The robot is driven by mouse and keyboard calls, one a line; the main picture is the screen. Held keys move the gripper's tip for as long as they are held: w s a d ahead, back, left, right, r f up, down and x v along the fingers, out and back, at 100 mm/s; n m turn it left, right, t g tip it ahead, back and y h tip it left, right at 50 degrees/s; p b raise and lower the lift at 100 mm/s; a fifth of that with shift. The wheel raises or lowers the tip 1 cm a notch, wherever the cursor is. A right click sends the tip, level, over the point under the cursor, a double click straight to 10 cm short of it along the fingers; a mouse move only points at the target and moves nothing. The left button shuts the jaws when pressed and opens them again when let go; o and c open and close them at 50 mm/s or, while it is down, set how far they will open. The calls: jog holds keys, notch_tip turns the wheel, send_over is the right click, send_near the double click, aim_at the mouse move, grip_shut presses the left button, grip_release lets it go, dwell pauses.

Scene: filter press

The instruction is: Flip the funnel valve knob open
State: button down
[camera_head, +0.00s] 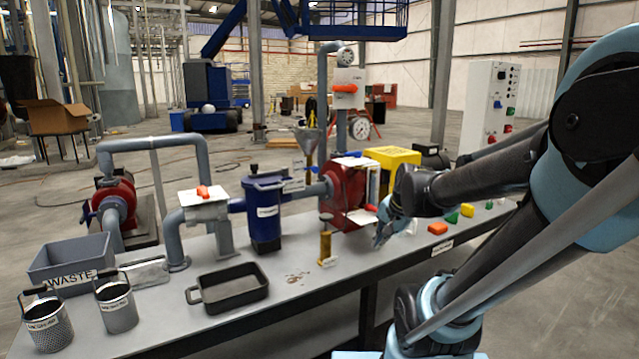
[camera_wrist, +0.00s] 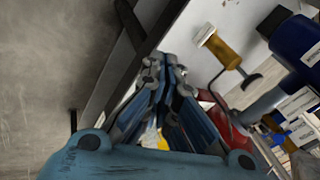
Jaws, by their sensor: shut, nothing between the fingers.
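A grey funnel (camera_head: 307,140) stands on a thin stem behind the table's middle, between the blue filter housing (camera_head: 264,215) and the red press body (camera_head: 347,194). Its valve knob is too small to make out. The red body shows partly behind the fingers in the wrist view (camera_wrist: 222,118); I cannot make out the funnel there.
A brass fitting (camera_head: 325,244) stands on the table between funnel and gripper; it also shows in the wrist view (camera_wrist: 223,50). A black tray (camera_head: 228,290), waste bin (camera_head: 70,262) and two metal baskets are left. Orange-red handles sit on white boxes (camera_head: 204,206) (camera_head: 349,97). Coloured blocks (camera_head: 437,228) lie right.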

aim_at(314, 169)
jog(key=w+a+r+m+t+y, duration=0.1)
jog(key=w+a+m, duration=0.4)
jog(key=w, duration=0.5)
jog(key=w+a+r+m+t+y, duration=0.2)
jog(key=w+a+m, duration=0.3)
jog(key=w+m, duration=0.3)
jog(key=w+a+r+m+t+y, duration=0.1)
jog(key=w+a+m, duration=0.4)
jog(key=w, duration=0.7)
jog(key=shift+w+r+m+t+y, duration=0.3)
jog(key=shift+r+m+t, duration=0.55)
jog(key=shift+m+t, duration=0.4)
jog(key=x, duration=1)
jog(key=r, duration=0.4)
jog(key=shift+s+a, duration=0.1)
jog(key=shift+a, duration=0.2)
